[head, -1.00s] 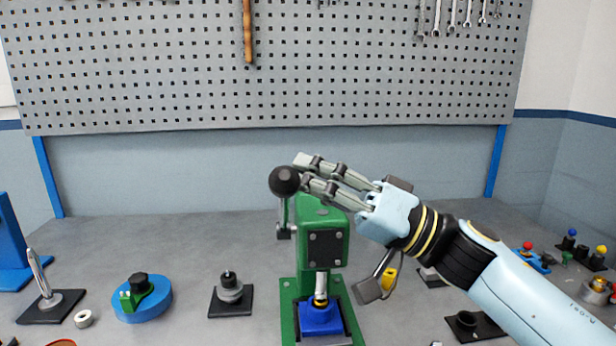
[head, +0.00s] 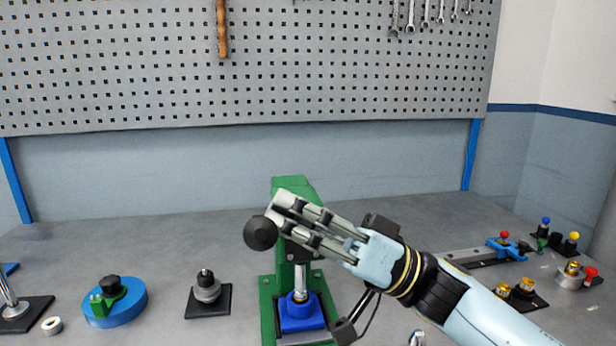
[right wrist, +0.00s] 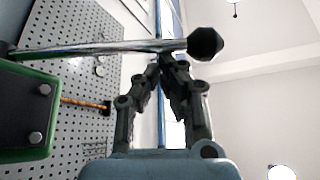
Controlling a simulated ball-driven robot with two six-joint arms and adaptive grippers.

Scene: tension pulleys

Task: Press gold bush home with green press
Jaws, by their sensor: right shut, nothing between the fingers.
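The green press (head: 296,186) stands in the middle of the bench in the head view. Its lever ends in a black knob (head: 261,232), low at the press's left front. A blue holder (head: 302,315) sits on the press base under the silver ram (head: 299,278). A gold bush (head: 299,296) shows at the ram's foot, partly hidden. My right gripper (head: 277,217) is shut and empty, its fingertips at the lever beside the knob. In the right wrist view the lever (right wrist: 110,47) crosses at the fingertips (right wrist: 166,62). My left gripper is not in view.
To the left are a black-based pulley post (head: 206,289), a blue disc (head: 115,305), a pale ring (head: 52,326) and a silver pin (head: 8,290). To the right are gold parts (head: 525,287) and coloured knobs (head: 572,240). A pegboard (head: 240,70) stands behind.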

